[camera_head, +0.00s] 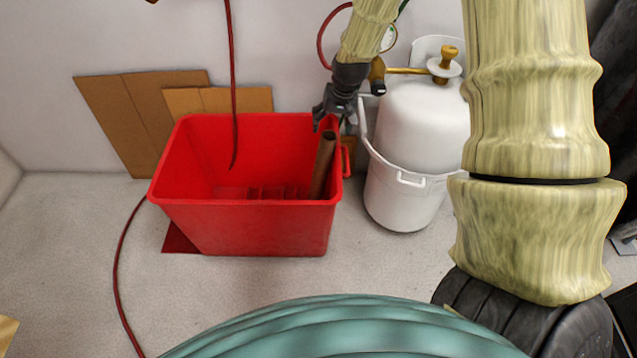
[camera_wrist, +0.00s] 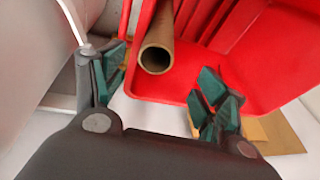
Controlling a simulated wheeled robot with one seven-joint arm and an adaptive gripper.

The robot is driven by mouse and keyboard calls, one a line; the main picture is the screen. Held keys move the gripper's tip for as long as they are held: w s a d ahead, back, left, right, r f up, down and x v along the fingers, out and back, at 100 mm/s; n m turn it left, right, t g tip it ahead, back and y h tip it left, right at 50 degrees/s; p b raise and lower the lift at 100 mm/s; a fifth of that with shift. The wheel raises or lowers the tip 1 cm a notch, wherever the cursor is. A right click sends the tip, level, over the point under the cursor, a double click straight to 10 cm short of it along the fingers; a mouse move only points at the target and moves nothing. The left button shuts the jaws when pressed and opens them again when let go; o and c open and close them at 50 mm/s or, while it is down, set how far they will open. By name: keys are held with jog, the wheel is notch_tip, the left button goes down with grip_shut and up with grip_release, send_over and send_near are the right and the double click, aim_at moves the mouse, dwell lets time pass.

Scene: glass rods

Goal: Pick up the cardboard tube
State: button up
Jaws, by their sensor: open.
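The brown cardboard tube (camera_head: 323,163) stands tilted inside the red bin (camera_head: 245,228), leaning at its right end. In the wrist view the tube's open round end (camera_wrist: 156,58) faces the camera, between and beyond the fingers. My gripper (camera_head: 334,108) is above the bin's right rim, close to the tube's upper end. In the wrist view my gripper (camera_wrist: 160,88) is open with green-padded fingers on either side of the tube's end, and it holds nothing. The tube's lower end is hidden by the bin's front wall.
A white gas cylinder (camera_head: 425,120) in a white bucket (camera_head: 392,197) stands right of the bin. Flattened cardboard (camera_head: 135,110) leans on the wall behind. A red hose (camera_head: 232,80) hangs into the bin and another (camera_head: 118,270) lies on the floor. Floor at left is mostly clear.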

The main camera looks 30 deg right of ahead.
aim_at(329, 136)
jog(key=b+x, duration=0.1)
jog(key=x, duration=0.3)
jog(key=shift+f, duration=0.1)
jog(key=shift+d+b+x, duration=0.15)
jog(key=shift+b+x, duration=0.45)
jog(key=shift+x, duration=0.7)
jog(key=shift+d+b+x, duration=0.1)
jog(key=shift+b+x, duration=0.45)
jog(key=shift+x, duration=0.7)
jog(key=c, duration=1.5)
